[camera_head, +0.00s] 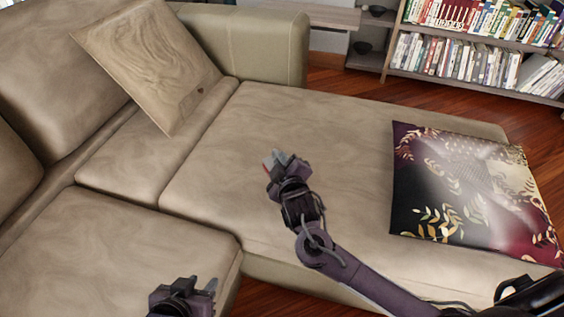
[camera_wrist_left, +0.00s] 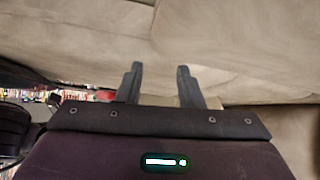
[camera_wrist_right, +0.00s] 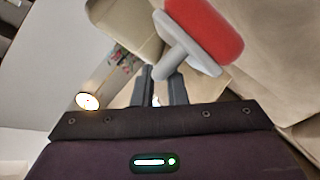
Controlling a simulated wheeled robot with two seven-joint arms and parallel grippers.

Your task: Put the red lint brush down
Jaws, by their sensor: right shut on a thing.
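The red lint brush (camera_wrist_right: 205,35) has a red head and a grey handle. In the right wrist view its handle runs down to the fingers of my right gripper (camera_wrist_right: 162,88), which is shut on it. In the head view my right gripper (camera_head: 283,163) is over the middle of the sofa's long seat, and only a small grey and red part of the brush (camera_head: 268,160) shows at its tip. I cannot tell how far it is above the seat. My left gripper (camera_head: 190,285) is open and empty at the bottom of the head view; its spread fingers show in the left wrist view (camera_wrist_left: 160,82).
The beige sofa (camera_head: 225,120) fills most of the view, with bare seat around my right gripper. A beige cushion (camera_head: 150,60) leans at the back left. A dark patterned cushion (camera_head: 470,195) lies at right. A bookshelf (camera_head: 480,70) stands behind, across the wooden floor (camera_head: 350,85).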

